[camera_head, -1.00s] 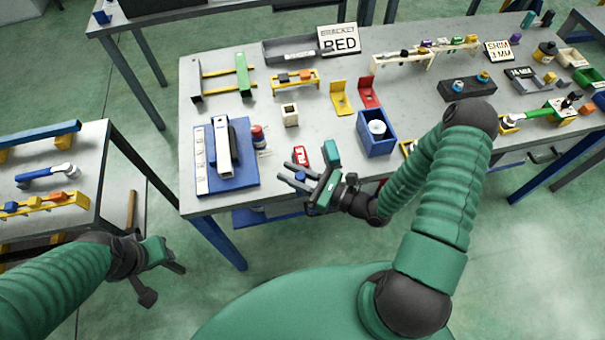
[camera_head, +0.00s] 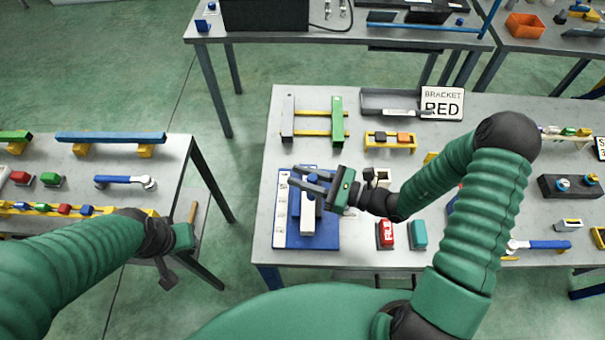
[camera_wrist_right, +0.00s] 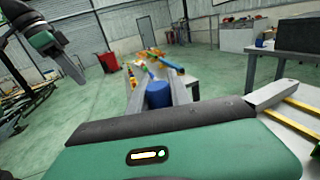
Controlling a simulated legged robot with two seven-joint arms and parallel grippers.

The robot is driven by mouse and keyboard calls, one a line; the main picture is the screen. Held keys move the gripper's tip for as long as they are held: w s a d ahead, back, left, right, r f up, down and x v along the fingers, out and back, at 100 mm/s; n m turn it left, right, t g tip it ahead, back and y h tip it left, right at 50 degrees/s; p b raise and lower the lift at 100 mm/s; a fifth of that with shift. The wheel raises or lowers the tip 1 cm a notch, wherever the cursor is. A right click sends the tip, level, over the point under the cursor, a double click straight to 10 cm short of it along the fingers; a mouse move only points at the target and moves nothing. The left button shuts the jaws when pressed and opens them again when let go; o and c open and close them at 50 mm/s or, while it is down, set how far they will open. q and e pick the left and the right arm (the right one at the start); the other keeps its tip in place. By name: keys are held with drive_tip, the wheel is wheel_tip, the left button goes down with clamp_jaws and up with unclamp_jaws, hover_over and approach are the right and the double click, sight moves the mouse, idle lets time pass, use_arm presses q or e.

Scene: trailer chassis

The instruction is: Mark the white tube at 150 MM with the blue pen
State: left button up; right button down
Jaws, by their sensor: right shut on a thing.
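The white tube (camera_head: 308,222) lies on a blue fixture (camera_head: 322,240) at the near left corner of the main table. A white scale strip (camera_head: 281,212) runs along the fixture's left side; its marks are too small to read. My right gripper (camera_head: 305,184) is above the fixture's upper part, shut on the blue pen, which shows as a blue cylinder (camera_wrist_right: 158,95) between the fingers in the right wrist view. The pen's tip is hidden, so I cannot tell whether it touches the tube. My left gripper (camera_head: 172,258) hangs empty between the tables; its opening is unclear.
A red block (camera_head: 386,235) and a teal block (camera_head: 417,235) stand right of the fixture. A frame with yellow bars and a green end (camera_head: 337,122) stands behind it. A grey tray with a BRACKET RED sign (camera_head: 442,103) is farther back. The left table (camera_head: 85,180) holds several parts.

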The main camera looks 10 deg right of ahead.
wheel_tip(320, 180, down, 6)
drive_tip(key=b, duration=0.4)
drive_tip(key=shift+w+a, duration=0.2)
drive_tip(key=shift+w, duration=0.2)
drive_tip(key=shift+a, duration=0.1)
drive_tip(key=shift+s+a, duration=0.1)
drive_tip(key=shift+a, duration=0.05)
drive_tip(key=shift+d, duration=0.35)
drive_tip(key=shift+a, duration=0.1)
